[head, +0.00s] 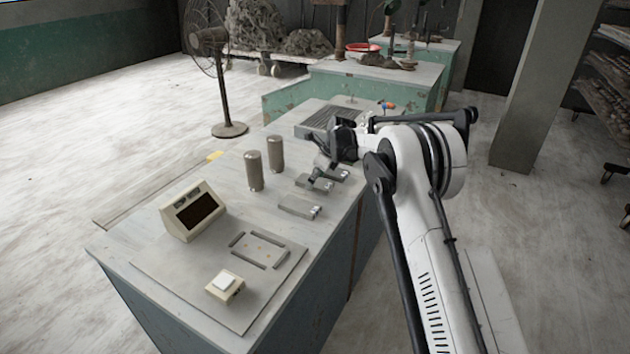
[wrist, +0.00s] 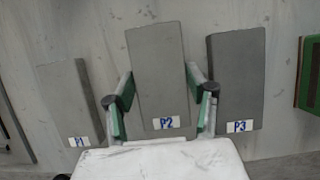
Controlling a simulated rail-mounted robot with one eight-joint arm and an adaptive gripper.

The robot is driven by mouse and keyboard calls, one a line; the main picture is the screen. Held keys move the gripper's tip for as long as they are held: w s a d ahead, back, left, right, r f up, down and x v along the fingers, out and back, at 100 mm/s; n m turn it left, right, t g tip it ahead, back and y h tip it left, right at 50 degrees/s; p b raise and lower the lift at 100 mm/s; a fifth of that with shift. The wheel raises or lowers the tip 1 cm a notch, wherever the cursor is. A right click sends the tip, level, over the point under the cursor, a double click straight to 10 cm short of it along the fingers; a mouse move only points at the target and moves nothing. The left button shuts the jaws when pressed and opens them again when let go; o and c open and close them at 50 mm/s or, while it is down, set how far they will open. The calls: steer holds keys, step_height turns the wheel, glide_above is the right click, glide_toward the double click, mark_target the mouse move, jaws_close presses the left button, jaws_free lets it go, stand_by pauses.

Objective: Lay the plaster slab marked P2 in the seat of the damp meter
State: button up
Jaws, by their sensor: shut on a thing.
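The P2 slab (wrist: 160,75) is a grey rectangular block with a blue-on-white label. In the wrist view my gripper (wrist: 159,70) has its green-padded fingers against both long sides of it. Whether P2 is clear of the table I cannot tell. In the head view my gripper (head: 318,177) is at the middle slab of the row and partly hides it. The damp meter has a cream display box (head: 193,211) with a dark screen, and a grey base plate (head: 175,272). Its seat (head: 259,250), framed by low dark bars, is empty.
The P1 slab (wrist: 72,100) lies left of P2 and the P3 slab (wrist: 235,75) right of it. Two upright cylinders (head: 254,171) (head: 276,154) stand between slabs and display box. A cream button box (head: 225,287) sits before the seat. A grille (head: 333,119) lies at the far end.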

steer(key=o, duration=1.3)
steer(key=shift+f, duration=0.1)
